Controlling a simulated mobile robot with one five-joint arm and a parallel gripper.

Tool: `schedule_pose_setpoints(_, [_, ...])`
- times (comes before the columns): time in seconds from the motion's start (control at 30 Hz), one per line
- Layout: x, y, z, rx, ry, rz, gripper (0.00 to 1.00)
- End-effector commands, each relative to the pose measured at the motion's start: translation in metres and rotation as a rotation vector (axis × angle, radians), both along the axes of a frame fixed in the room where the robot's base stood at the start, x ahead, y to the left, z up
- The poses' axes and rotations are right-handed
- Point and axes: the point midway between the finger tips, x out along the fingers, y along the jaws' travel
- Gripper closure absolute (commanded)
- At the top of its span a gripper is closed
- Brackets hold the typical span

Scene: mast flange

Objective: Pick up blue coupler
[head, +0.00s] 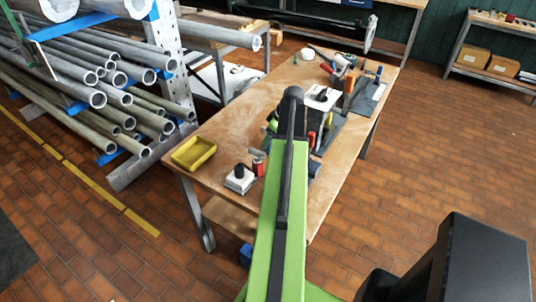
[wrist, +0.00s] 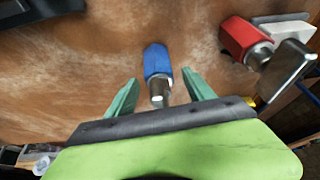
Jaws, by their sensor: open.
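The blue coupler (wrist: 157,62) lies on the wooden table in the wrist view, its metal stem pointing toward me. My gripper (wrist: 162,95) is open. Its two green fingers stand on either side of the coupler's stem, with the blue body just beyond the fingertips. I see a gap between each finger and the coupler. I cannot tell the height of the fingers above the table. In the head view my arm hides the blue coupler and the gripper.
A red coupler (wrist: 245,40) with a metal end is to the right in the wrist view. On the wooden table (head: 225,135) are a yellow tray (head: 194,153), a white block with a black top (head: 239,180) and clutter farther back. A pipe rack stands at left.

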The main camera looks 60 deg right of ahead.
Motion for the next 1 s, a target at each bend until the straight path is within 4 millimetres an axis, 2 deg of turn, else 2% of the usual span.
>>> schedule_pose_setpoints(0.03, [0.0021,-0.0001,-0.0097,0.000,0.000,0.000,0.38])
schedule_pose_setpoints(0.27, [0.0025,0.0003,-0.0057,0.000,0.000,0.000,0.40])
schedule_pose_setpoints(0.73, [0.0025,0.0003,-0.0057,0.000,0.000,0.000,1.00])
schedule_pose_setpoints(1.0, [0.0027,0.0003,-0.0055,0.000,0.000,0.000,1.00])
